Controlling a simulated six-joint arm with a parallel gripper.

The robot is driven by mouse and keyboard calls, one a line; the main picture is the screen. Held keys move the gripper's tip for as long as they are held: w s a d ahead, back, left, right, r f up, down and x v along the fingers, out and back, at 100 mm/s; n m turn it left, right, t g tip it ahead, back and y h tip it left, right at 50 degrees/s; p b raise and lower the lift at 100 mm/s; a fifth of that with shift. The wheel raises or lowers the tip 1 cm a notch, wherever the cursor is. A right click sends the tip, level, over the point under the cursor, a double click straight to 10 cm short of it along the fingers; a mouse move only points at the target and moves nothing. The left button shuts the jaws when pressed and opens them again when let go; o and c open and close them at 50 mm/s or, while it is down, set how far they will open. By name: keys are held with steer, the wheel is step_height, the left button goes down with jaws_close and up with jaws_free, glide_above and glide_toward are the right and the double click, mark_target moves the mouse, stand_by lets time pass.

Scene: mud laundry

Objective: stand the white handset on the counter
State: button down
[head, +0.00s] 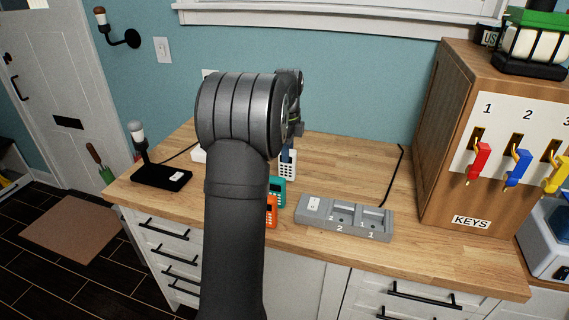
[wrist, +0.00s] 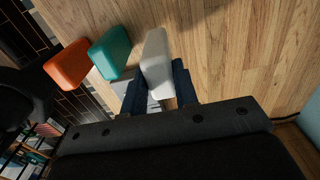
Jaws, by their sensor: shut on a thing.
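The white handset (head: 288,165) is upright in the head view, keypad facing the camera, at the counter (head: 335,160) behind the other handsets. It also shows in the wrist view (wrist: 156,58) between the dark blue fingers of my gripper (wrist: 160,86). My gripper is shut on the handset from above; in the head view my arm hides most of the gripper. I cannot tell whether the handset's base touches the counter.
A teal handset (head: 278,185) and an orange handset (head: 271,211) stand in front, partly hidden by my arm. A grey numbered dock (head: 313,217) lies to their right. A wooden key cabinet (head: 433,150) stands at right; a black lamp base (head: 160,177) at left. Counter behind the dock is clear.

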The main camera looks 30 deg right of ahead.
steer(key=shift+w+a+f, duration=0.25)
steer(key=shift+w+f, duration=0.15)
steer(key=shift+w, duration=0.15)
steer(key=shift+f, duration=1.95)
steer(key=shift+f, duration=0.15)
steer(key=c, duration=1.1)
jaws_free()
step_height(320, 180, up, 12)
steer(key=shift+r, duration=0.15)
